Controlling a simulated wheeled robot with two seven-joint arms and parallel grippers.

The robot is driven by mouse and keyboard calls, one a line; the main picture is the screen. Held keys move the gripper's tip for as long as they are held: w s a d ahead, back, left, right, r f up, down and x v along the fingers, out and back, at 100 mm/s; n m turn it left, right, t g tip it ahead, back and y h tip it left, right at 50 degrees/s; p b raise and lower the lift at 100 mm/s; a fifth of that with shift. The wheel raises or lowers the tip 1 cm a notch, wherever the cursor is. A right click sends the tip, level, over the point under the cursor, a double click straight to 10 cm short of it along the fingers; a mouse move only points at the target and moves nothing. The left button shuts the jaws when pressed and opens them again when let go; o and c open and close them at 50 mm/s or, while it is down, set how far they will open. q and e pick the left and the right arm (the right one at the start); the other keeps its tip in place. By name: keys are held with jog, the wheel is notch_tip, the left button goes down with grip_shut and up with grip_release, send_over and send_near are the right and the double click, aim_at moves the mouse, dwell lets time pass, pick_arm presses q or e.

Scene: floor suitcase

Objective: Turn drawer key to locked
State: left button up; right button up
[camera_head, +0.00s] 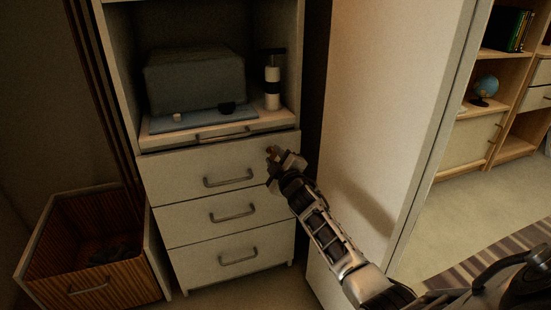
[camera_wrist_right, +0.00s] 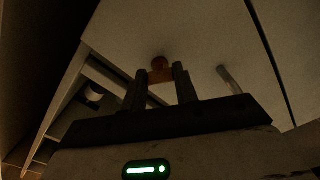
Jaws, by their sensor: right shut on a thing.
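The drawer key (camera_wrist_right: 160,74) is small and orange-brown, set in the pale drawer front. In the wrist view it sits between the two dark fingers of my right gripper (camera_wrist_right: 161,84), which is shut on it. In the head view my right gripper (camera_head: 275,157) is at the upper right corner of the upper closed drawer (camera_head: 175,175), to the right of its handle. The key is mostly hidden there by the fingers, and its turn angle cannot be read. My left gripper is not in view.
Two more drawers with bar handles are below, closed. A tray shelf (camera_head: 147,139) above holds a grey-green box (camera_head: 195,80) and a bottle (camera_head: 272,80). A striped wooden bin (camera_head: 105,285) stands at left. A pale panel (camera_head: 385,90) is close on the arm's right.

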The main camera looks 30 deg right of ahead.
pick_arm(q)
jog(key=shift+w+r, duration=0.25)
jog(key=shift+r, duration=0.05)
pick_arm(e)
jog(key=n, duration=0.6)
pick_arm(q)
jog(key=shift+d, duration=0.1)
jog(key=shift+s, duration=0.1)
pick_arm(e)
jog(key=o, duration=1)
pick_arm(q)
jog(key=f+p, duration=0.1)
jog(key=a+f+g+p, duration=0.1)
jog(key=p, duration=0.1)
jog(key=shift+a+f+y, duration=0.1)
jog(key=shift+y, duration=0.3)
pick_arm(e)
jog(key=v, duration=1.6)
